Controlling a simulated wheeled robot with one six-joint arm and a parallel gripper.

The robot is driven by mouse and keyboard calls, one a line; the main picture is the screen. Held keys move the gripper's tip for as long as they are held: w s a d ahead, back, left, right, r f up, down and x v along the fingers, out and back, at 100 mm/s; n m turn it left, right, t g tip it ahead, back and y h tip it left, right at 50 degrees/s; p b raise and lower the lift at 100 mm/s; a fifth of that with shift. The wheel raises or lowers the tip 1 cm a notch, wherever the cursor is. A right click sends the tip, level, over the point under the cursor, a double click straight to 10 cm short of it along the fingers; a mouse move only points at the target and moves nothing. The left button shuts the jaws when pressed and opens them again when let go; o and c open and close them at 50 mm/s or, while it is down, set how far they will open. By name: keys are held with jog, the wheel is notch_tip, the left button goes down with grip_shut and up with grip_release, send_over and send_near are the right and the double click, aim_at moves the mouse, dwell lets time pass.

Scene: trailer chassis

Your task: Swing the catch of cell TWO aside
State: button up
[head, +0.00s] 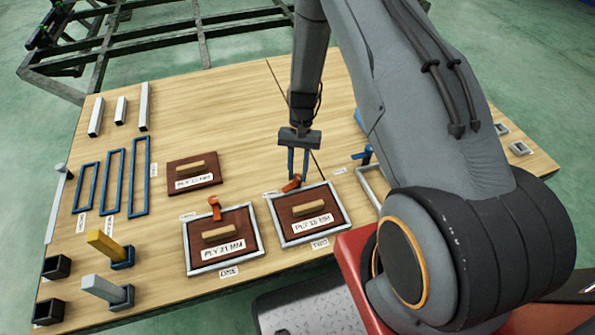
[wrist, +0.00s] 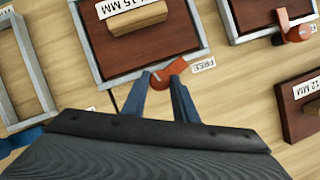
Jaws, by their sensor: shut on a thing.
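Cell TWO (head: 340,222) is a grey frame around a dark red board with a wooden handle and a label reading PLY 15 MM. Its orange catch (head: 291,184) sits at the far edge of the frame. My gripper (head: 296,176) points down over that edge, with its blue fingers shut on the catch. In the wrist view, the catch (wrist: 166,76) shows between the fingertips of my gripper (wrist: 163,84), beside the frame's rim (wrist: 152,73). The fingers hide part of the catch. A small label reading FREE (wrist: 203,65) lies next to it.
Cell ONE (head: 189,252) is left of cell TWO, with its own orange catch (head: 215,208) pointing over its board. A loose PLY 12 MM board (head: 190,165) lies behind. An empty grey frame (head: 367,185) is at right, partly behind my arm. The table's far middle is clear.

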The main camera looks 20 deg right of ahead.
jog(key=shift+s+d+m+t+y, duration=0.1)
jog(key=shift+m+t+y, duration=0.35)
jog(key=shift+m, duration=1.25)
jog(key=shift+y, duration=0.25)
jog(key=o, duration=1)
jog(key=v, duration=0.7)
jog(key=shift+d+r, duration=0.1)
jog(key=shift+r, duration=0.3)
